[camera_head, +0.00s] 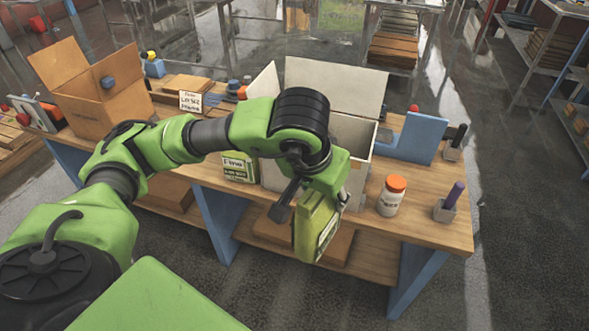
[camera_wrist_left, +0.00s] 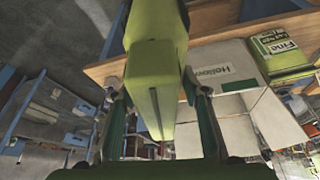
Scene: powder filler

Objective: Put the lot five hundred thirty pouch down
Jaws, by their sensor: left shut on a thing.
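My left gripper (camera_head: 343,200) is shut on a green pouch (camera_head: 315,228), held upright in front of the table's front edge, near the white box. The pouch also shows in the left wrist view (camera_wrist_left: 155,75), between the two fingers. Its pale label is turned aside and I cannot read its lot. A second green pouch (camera_head: 238,167), with a label that seems to read "Fine", stands on the table left of the white box; it also shows in the wrist view (camera_wrist_left: 282,48). My right gripper is not in view.
An open white box (camera_head: 359,132) stands on the wooden table (camera_head: 440,232), partly hidden by my arm. An open cardboard box (camera_head: 95,105) stands left.

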